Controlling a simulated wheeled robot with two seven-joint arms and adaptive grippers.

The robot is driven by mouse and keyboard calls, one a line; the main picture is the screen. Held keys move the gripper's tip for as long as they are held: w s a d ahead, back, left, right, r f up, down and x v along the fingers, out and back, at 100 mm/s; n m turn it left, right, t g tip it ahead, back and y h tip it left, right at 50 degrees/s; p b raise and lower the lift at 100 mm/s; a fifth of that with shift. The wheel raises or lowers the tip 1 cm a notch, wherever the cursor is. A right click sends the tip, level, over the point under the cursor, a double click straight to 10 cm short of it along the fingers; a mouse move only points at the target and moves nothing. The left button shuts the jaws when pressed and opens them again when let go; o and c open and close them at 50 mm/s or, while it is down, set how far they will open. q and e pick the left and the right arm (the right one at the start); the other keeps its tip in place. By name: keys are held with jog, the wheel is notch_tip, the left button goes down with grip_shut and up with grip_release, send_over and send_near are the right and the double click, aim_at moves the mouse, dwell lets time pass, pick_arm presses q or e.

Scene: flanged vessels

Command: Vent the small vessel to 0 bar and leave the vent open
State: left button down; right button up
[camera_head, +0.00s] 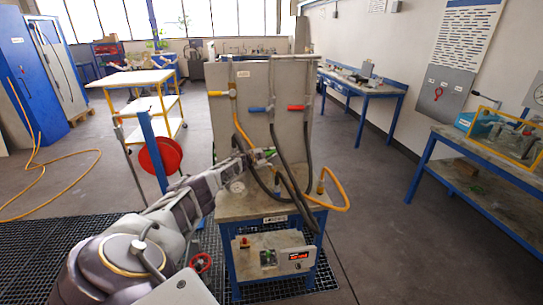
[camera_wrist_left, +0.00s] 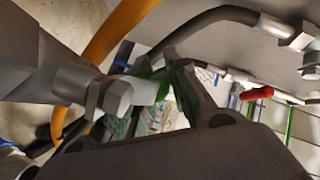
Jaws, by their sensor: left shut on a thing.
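My left gripper (camera_head: 262,154) reaches over the small bench at the panel. The green handle also shows as a small patch at the gripper's tip in the head view (camera_head: 270,152). A grey metal fitting with a hex nut (camera_wrist_left: 108,96) is close beside the fingers. A small round dial (camera_head: 237,187) shows under the arm. I cannot read it, and I cannot make out the small vessel clearly; the arm and hoses cover that area. My right gripper is not in view.
Blue (camera_head: 258,109) and red (camera_head: 296,107) handles sit on the upright panel (camera_head: 283,80). Black hoses and a yellow hose (camera_head: 335,188) loop over the bench (camera_head: 228,208). Floor to the right is clear.

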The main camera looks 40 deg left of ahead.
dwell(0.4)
pick_arm(q)
jog(key=c, duration=1.3)
grip_release()
jog(key=shift+d, duration=0.1)
jog(key=shift+c, duration=0.2)
jog(key=shift+r, duration=0.2)
jog(key=shift+r, duration=0.1)
